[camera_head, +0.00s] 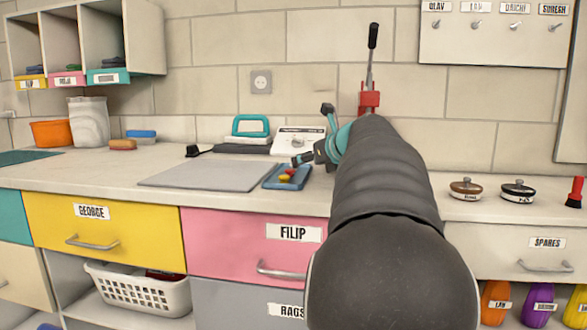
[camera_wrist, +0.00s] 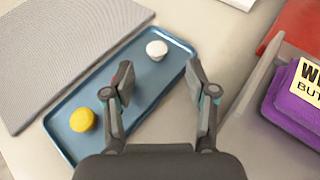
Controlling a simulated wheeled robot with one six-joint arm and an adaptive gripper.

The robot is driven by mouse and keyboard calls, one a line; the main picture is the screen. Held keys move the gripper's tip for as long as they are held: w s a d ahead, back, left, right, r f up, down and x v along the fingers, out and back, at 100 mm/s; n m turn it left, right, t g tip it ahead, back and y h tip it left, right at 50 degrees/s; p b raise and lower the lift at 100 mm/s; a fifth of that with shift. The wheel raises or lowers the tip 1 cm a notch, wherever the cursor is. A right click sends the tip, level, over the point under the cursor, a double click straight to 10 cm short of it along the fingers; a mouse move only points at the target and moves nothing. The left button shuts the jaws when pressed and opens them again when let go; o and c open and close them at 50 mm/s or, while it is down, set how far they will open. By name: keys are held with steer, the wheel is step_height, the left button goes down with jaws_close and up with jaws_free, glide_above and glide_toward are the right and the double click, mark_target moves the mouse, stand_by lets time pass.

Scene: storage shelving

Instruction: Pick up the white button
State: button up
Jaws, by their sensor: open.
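The white button (camera_wrist: 156,49) is a small round white piece on a blue tray (camera_wrist: 72,97), near the tray's upper right end in the wrist view. My gripper (camera_wrist: 155,80) is open and empty. Its two fingers are spread wide apart over the tray's right side, and the white button shows ahead, between the lines of the fingers. In the head view the tray (camera_head: 270,182) lies on the counter beside my arm, and my gripper (camera_head: 311,155) is above it. I cannot make out the white button in the head view.
A yellow button (camera_wrist: 82,119) lies on the same tray, left of my gripper. A grey mat (camera_wrist: 60,50) adjoins the tray's left side. A purple labelled box (camera_wrist: 295,100) and a red item (camera_wrist: 300,28) stand to the right.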

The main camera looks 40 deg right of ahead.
mark_target(298, 171)
steer(key=x, duration=0.5)
steer(key=shift+a, duration=0.15)
steer(key=shift+c, duration=0.5)
steer(key=c, duration=0.8)
